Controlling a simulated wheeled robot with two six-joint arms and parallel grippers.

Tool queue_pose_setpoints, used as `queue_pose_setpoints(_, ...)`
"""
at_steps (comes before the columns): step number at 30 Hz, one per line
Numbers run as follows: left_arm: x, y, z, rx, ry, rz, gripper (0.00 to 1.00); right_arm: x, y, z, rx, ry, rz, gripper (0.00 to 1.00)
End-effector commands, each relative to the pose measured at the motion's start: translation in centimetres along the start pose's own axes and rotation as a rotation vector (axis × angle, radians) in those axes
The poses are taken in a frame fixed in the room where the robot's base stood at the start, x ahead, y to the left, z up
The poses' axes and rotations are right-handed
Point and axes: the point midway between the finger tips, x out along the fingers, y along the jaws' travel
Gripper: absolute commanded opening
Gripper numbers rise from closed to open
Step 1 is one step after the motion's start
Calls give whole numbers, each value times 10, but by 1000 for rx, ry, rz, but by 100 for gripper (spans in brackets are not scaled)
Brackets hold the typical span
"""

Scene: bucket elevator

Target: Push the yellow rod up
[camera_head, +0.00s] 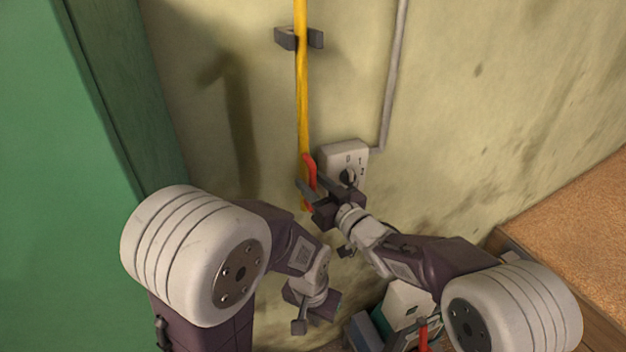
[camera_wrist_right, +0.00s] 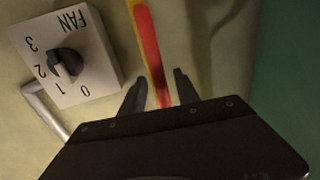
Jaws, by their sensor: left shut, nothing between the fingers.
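The yellow rod (camera_head: 302,95) runs upright along the wall in the head view, through a dark bracket (camera_head: 287,38). Its lower part carries a red handle (camera_head: 310,168), which also shows in the right wrist view (camera_wrist_right: 149,50). My right gripper (camera_head: 315,187) is at the red handle. In the right wrist view its fingers (camera_wrist_right: 158,88) stand apart on either side of the red part, with gaps visible. My left gripper (camera_head: 318,303) is low, below the rod and away from it; it is shut and empty, its fingertips mostly hidden.
A fan switch box (camera_head: 345,155) with a black knob is on the wall just right of the rod, also in the right wrist view (camera_wrist_right: 80,45). A grey pipe (camera_head: 394,75) rises from it. A green cabinet (camera_head: 60,130) stands at left. A box (camera_head: 405,305) sits low between my arms.

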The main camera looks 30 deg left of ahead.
Motion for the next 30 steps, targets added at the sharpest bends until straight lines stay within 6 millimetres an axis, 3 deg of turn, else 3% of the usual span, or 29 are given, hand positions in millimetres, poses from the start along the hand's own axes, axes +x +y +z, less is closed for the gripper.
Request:
queue_pose_setpoints(3,0,0,0,0,0,0,0,0,0,0,0,0,0,38)
queue_pose_setpoints(7,0,0,0,0,0,0,0,0,0,0,0,0,0,2)
queue_pose_setpoints(8,0,0,0,0,0,0,0,0,0,0,0,0,0,0)
queue_pose_setpoints(30,0,0,0,0,0,0,0,0,0,0,0,0,0,0)
